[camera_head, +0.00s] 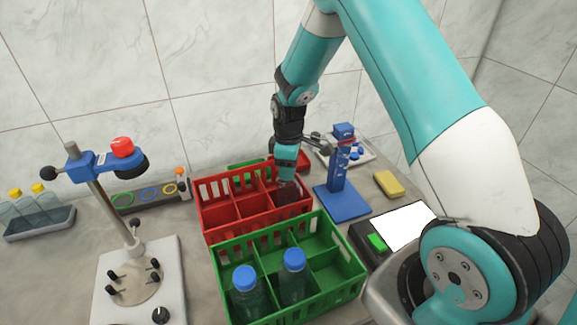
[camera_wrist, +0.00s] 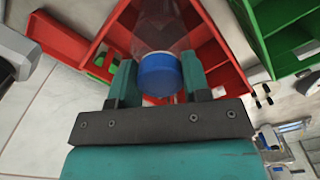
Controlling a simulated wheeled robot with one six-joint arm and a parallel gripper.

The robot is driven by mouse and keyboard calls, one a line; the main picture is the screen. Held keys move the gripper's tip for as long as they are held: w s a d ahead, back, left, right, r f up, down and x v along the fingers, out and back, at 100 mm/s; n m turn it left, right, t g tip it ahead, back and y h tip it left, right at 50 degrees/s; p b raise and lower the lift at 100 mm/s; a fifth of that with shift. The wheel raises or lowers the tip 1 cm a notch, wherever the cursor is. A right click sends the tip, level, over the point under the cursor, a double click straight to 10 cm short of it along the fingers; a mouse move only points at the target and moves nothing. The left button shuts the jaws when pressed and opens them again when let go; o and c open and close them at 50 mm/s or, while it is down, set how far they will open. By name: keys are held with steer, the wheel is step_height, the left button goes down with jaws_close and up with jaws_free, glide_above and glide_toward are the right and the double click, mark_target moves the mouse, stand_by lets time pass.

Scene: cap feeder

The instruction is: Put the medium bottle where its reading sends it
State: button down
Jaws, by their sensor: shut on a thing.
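My gripper (camera_head: 287,160) reaches down at the back right of the red crate (camera_head: 222,232). In the wrist view my gripper (camera_wrist: 158,78) is shut on a clear bottle with a blue cap (camera_wrist: 160,75), the cap between the two fingers. The bottle body extends down into a compartment of the red crate (camera_wrist: 220,62). Whether it touches the crate floor I cannot tell. In the head view the held bottle is mostly hidden by the gripper. The green crate (camera_head: 335,285) in front holds two clear blue-capped bottles (camera_head: 244,279) (camera_head: 293,260). The other red compartments look empty.
A blue stand (camera_head: 340,190) is right of the red crate, with a black-framed device with a white plate (camera_head: 403,226) and a yellow block (camera_head: 389,184) nearby. A capping press (camera_head: 137,270) stands left. A tray of yellow-capped bottles (camera_head: 38,222) is far left.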

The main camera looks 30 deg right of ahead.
steer(key=c, duration=0.6)
jaws_free()
steer(key=shift+f, duration=0.1)
steer(key=shift+r, duration=0.45)
step_height(320, 180, up, 11)
steer(key=b, duration=0.3)
steer(key=s+a+r+m+y, duration=0.1)
steer(key=s+a+r, duration=0.3)
steer(key=s+a, duration=0.25)
steer(key=s+a+r+y, duration=0.1)
steer(key=s+a+r, duration=0.3)
steer(key=s+a, duration=0.35)
steer(key=s, duration=0.4)
steer(key=s+a+m+y, duration=0.1)
steer(key=s+a, duration=0.1)
steer(key=s, duration=0.2)
steer(key=s+a+r+y, duration=0.1)
steer(key=s+a, duration=0.1)
steer(key=s, duration=0.3)
steer(key=shift+s+a, duration=0.15)
steer(key=shift+s, duration=0.2)
